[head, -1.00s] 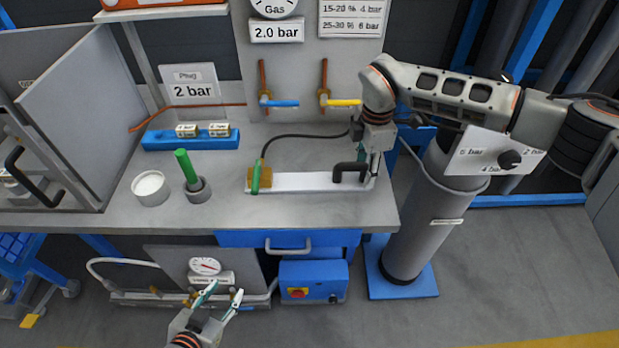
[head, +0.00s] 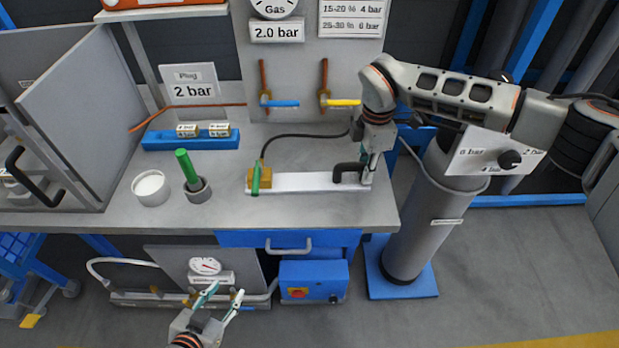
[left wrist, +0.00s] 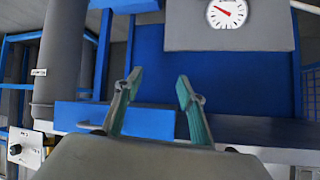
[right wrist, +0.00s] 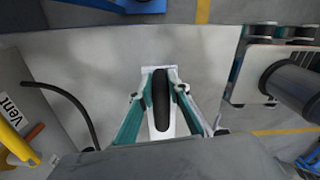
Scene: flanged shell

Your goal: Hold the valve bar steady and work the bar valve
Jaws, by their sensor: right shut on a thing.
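The valve bar is a white bar (head: 305,182) lying on the grey bench. A brass valve with a green lever (head: 256,178) sits at its left end, and a black handle (head: 347,172) stands at its right end. My right gripper (head: 369,178) is at the right end of the bar, shut on the black handle. The right wrist view shows the handle (right wrist: 161,98) between the two fingers. My left gripper (head: 223,292) is open and empty, low in front of the bench; its parted fingers (left wrist: 157,88) show in the left wrist view.
A white round pot (head: 150,188) and a green-handled tool in a grey cup (head: 197,190) stand left of the bar. A blue block (head: 190,140) lies behind them. A dark hose runs from the valve. The drawer front (head: 285,241) and a blue box (head: 314,283) are below the bench.

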